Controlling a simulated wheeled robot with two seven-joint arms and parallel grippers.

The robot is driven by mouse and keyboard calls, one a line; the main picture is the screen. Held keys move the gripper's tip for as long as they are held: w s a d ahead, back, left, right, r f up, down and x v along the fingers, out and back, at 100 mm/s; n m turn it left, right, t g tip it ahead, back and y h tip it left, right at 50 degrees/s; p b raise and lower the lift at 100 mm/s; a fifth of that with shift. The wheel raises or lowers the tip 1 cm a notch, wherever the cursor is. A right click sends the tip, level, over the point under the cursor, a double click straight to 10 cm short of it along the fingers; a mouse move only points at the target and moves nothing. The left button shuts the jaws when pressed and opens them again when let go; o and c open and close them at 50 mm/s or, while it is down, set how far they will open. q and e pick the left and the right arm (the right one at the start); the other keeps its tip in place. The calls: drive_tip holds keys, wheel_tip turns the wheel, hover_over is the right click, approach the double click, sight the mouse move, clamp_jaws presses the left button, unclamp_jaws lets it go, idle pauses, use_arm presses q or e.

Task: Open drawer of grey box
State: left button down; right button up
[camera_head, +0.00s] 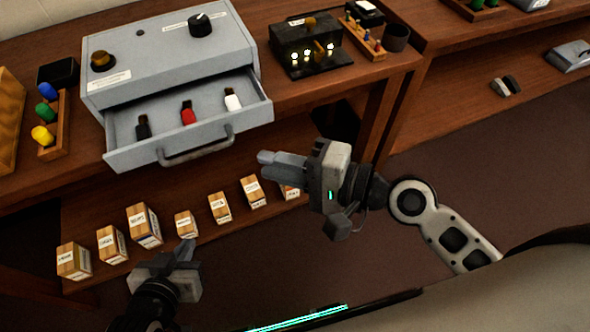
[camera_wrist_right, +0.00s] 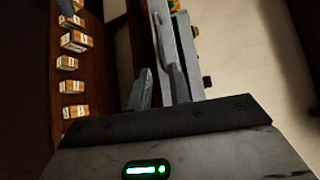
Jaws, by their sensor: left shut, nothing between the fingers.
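The grey box (camera_head: 160,60) stands on the wooden bench at the upper left of the head view. Its drawer (camera_head: 245,113) is pulled out toward me and holds a black, a red and a white small bottle. The drawer's grey bar handle (camera_head: 197,152) is on its front. My right gripper (camera_head: 267,165) is to the right of the handle, apart from it, with fingers pointing left. In the right wrist view its fingers (camera_wrist_right: 160,85) stand apart with nothing between them. My left gripper (camera_head: 187,250) is shut and empty, low and left, below the drawer.
Several small labelled wooden blocks (camera_head: 145,226) stand on the lower shelf under the drawer. A black box with lit lamps (camera_head: 305,48) and a rack of coloured pegs (camera_head: 362,37) stand right of the grey box. A rack with blue, green and yellow knobs (camera_head: 55,130) is at left.

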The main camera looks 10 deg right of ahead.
drive_tip(key=shift+b+v, duration=0.3)
drive_tip(key=shift+v, duration=1.1)
drive_tip(key=d+f+n+h, duration=0.2)
drive_tip(key=f+n+h, duration=0.1)
drive_tip(key=f, duration=0.2)
drive_tip(key=s+d+f+n+t+h, duration=0.1)
drive_tip(key=d+f+n+h, duration=0.1)
drive_tip(key=f, duration=0.4)
drive_tip(key=s+d+f+n+h, duration=0.1)
drive_tip(key=d+f+n+h, duration=0.1)
drive_tip(key=f+n+h, duration=0.3)
drive_tip(key=shift+d+f+n, duration=0.4)
drive_tip(key=shift+f+n, duration=0.15)
drive_tip(key=shift+n, duration=0.15)
